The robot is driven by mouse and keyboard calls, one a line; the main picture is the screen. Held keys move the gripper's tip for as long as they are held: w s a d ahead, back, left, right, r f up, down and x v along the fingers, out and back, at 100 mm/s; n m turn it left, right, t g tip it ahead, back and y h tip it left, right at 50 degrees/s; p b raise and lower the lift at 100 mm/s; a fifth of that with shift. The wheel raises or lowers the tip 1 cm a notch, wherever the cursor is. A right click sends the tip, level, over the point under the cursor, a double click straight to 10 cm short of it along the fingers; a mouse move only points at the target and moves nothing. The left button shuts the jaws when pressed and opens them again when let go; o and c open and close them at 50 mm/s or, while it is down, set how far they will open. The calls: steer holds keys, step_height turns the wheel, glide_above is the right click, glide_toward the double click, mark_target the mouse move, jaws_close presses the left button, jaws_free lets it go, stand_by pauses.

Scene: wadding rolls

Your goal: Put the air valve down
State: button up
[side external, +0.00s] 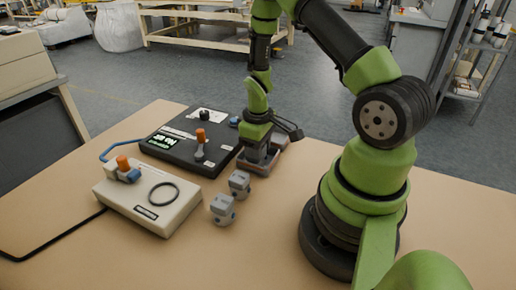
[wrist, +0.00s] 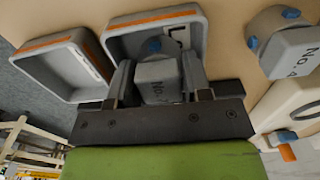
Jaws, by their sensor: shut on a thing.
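My gripper (wrist: 158,76) is shut on a grey air valve (wrist: 157,82) with a blue fitting and a "No." marking whose number is partly hidden. In the wrist view the valve is over or inside a grey tray (wrist: 112,38) with an orange stripe; I cannot tell whether it touches the tray floor. In the side view my gripper (side external: 258,154) is low at this tray (side external: 256,170), and its fingers hide the held valve. Two more grey valves stand on the table, one nearer the tray (side external: 239,183) and one farther forward (side external: 223,210). One marked "No. 4" (wrist: 295,52) shows in the wrist view.
A second orange-striped tray (wrist: 62,66) is beside the first. A black console (side external: 160,146) with a green display and a pale box (side external: 145,212) with a black ring stand left of my gripper. Both carry orange-topped fittings. The table's front middle (side external: 255,255) is clear.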

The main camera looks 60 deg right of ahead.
steer(key=shift+f, duration=0.1)
steer(key=o, duration=0.8)
step_height(320, 180, up, 12)
steer(key=s+a+r+m+t, duration=0.2)
steer(key=s+a+r+t, duration=0.15)
steer(key=a+r, duration=0.75)
steer(key=s+a+r+t, duration=0.1)
steer(key=s+r, duration=0.1)
steer(key=s+a+r+m+t+y, duration=0.1)
steer(key=s+r, duration=0.1)
steer(key=s+a+r+m+t+y, duration=0.1)
steer(key=s+a+r, duration=0.1)
steer(key=shift+s+a+r+t, duration=0.1)
steer(key=shift+s+r+t, duration=0.1)
steer(key=shift+s+t, duration=0.15)
